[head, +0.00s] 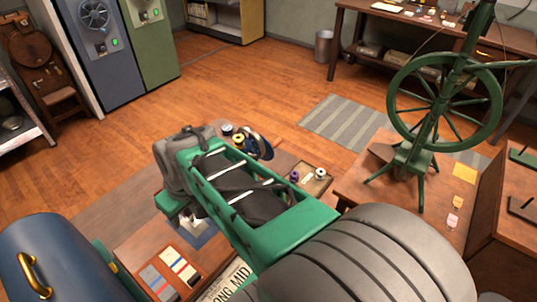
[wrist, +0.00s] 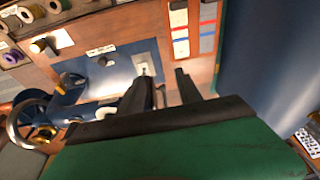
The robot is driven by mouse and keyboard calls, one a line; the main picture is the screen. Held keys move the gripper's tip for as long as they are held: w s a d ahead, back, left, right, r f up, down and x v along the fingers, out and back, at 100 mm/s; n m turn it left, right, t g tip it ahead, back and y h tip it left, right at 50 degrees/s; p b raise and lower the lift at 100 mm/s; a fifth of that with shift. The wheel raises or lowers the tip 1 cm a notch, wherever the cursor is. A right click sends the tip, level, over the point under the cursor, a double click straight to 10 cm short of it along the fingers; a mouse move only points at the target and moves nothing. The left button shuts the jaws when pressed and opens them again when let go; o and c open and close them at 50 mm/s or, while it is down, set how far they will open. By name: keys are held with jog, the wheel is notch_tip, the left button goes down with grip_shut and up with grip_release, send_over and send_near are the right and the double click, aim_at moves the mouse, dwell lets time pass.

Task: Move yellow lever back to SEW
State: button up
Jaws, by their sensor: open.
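The blue sewing machine (wrist: 75,90) lies below my gripper in the wrist view, with its handwheel (wrist: 30,118) at the left. No yellow lever can be picked out surely. A small brass-yellow knob (wrist: 38,46) stands by a pale plate left of the machine, and a yellowish part (wrist: 62,86) shows on the machine. The lettering on a small white label (wrist: 101,50) is too small to read. My gripper (wrist: 162,74) is open, its dark fingers apart above the pale plate (wrist: 146,66); I see nothing held. In the head view my arm hides most of the machine.
Thread spools (wrist: 30,12) stand at the upper left of the wrist view. Fabric swatch cards (wrist: 180,28) lie beyond the fingers, and a large blue rounded body (wrist: 255,50) stands at right. A spinning wheel (head: 445,100) stands on the table at right in the head view.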

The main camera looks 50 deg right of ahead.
jog(key=s+d+m+t+y+p, duration=0.15)
jog(key=d+p, duration=0.35)
jog(key=d, duration=0.8)
jog(key=s+d+n+t+p, duration=0.15)
jog(key=d+p, duration=0.25)
jog(key=d, duration=0.8)
jog(key=w+a+f+m+b, duration=0.1)
jog(key=w+f+b, duration=0.3)
jog(key=f, duration=0.3)
jog(key=shift+a+f+t+b, duration=0.2)
jog(key=shift+a+t+b, duration=0.1)
jog(key=shift+t+b, duration=0.1)
jog(key=shift+w, duration=0.1)
jog(key=d+b, duration=0.1)
jog(key=d, duration=0.1)
jog(key=d+b, duration=0.1)
jog(key=d, duration=0.2)
jog(key=shift+w+d+f+b, duration=0.1)
jog(key=shift+d+f+b, duration=0.1)
jog(key=shift+b, duration=0.2)
jog(key=shift+a, duration=0.1)
